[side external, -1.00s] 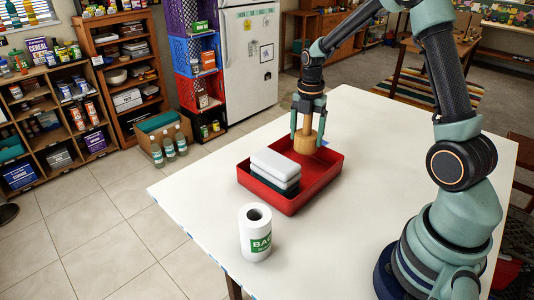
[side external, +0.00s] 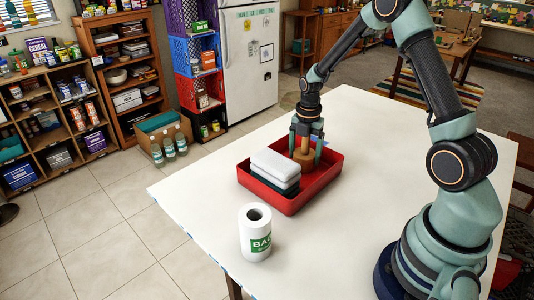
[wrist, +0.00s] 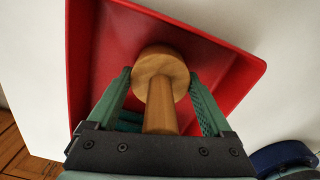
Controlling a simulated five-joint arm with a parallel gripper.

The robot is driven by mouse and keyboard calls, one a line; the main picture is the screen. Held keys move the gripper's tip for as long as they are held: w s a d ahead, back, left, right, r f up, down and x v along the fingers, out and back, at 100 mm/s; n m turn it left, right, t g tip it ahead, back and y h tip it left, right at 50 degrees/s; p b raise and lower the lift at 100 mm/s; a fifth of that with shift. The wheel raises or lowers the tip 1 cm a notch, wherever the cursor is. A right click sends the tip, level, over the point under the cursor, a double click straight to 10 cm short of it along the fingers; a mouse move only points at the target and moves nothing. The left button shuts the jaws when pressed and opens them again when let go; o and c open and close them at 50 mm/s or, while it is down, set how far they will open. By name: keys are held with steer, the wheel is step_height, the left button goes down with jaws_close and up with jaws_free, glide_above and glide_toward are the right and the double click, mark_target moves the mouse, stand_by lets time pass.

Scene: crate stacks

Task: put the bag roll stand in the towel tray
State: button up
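The wooden bag roll stand (side external: 303,158), a round base with a post, is inside the red towel tray (side external: 290,206), behind the folded towels. In the wrist view its base (wrist: 160,62) lies between my fingertips, with the post pointing back toward the camera. My gripper (side external: 306,155) points down into the tray, its fingers on either side of the base and appearing to touch it. The gripper also shows in the wrist view (wrist: 160,78). I cannot tell whether the base rests on the tray floor. White and dark folded towels (side external: 275,163) fill the tray's near-left part.
A white bag roll (side external: 256,240) with a green label stands upright near the table's front edge. The white table (side external: 385,160) is clear to the right of the tray. Shelves, crates and a fridge (side external: 249,60) stand beyond the table.

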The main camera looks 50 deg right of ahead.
steer(key=shift+o, duration=0.5)
step_height(320, 180, up, 11)
steer(key=shift+r, duration=0.2)
steer(key=shift+a+r, duration=0.1)
steer(key=shift+r, duration=0.45)
steer(key=s+a+r+m+t, duration=0.2)
steer(key=s+a+r+m, duration=0.3)
steer(key=m, duration=0.5)
steer(key=s+a+r+m+t, duration=0.3)
steer(key=s+a+r+m, duration=0.2)
steer(key=a+m, duration=0.5)
steer(key=shift+s+m+t, duration=0.3)
steer(key=shift+s+m, duration=0.2)
steer(key=shift+s, duration=0.5)
